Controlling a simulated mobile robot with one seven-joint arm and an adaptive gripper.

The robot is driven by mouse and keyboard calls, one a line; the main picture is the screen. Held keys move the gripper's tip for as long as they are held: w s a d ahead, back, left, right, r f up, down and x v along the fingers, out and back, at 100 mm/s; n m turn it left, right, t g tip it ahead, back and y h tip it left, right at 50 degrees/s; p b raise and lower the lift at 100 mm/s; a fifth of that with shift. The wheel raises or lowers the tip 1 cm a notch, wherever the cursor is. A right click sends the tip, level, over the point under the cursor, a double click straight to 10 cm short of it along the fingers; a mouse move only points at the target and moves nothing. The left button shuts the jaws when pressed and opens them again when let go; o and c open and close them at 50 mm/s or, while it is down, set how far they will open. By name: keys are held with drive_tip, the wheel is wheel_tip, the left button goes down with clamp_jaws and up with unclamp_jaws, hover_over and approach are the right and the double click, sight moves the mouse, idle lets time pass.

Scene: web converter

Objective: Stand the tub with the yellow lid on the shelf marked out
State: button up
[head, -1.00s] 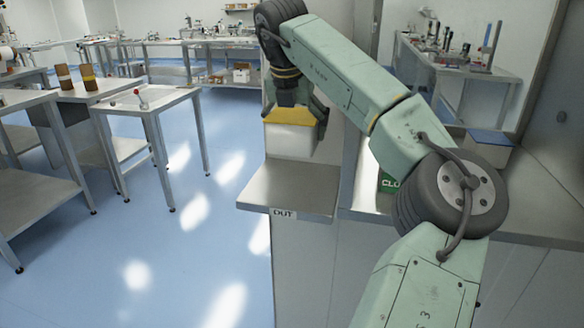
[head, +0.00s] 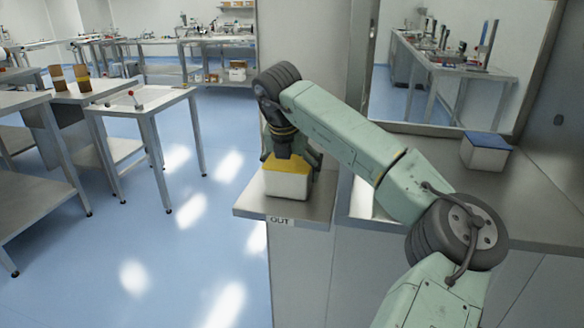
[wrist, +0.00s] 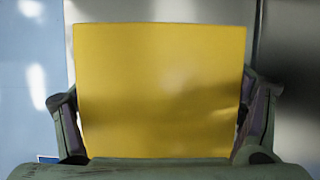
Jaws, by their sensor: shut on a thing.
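The white tub with the yellow lid (head: 287,184) is upright over the shelf marked OUT (head: 318,213). My gripper (head: 290,162) comes from above and is shut on the tub, one finger on each side. In the wrist view the yellow lid (wrist: 160,90) fills the middle between the two fingers (wrist: 160,125). The tub's base is at or very near the shelf surface; I cannot tell whether it touches. The OUT label (head: 279,220) is on the shelf's front edge.
A white tub with a blue lid (head: 486,152) stands on the counter to the right, by the window. A wall (head: 300,45) rises behind the shelf. Open blue floor lies left of the shelf, with a steel table (head: 150,105) beyond it.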

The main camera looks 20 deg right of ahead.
drive_tip(key=o, duration=1.4)
drive_tip(key=shift+o, duration=0.2)
drive_tip(key=b+v, duration=0.1)
drive_tip(key=v, duration=1.1)
drive_tip(key=shift+r+b, duration=0.15)
drive_tip(key=shift+b, duration=0.25)
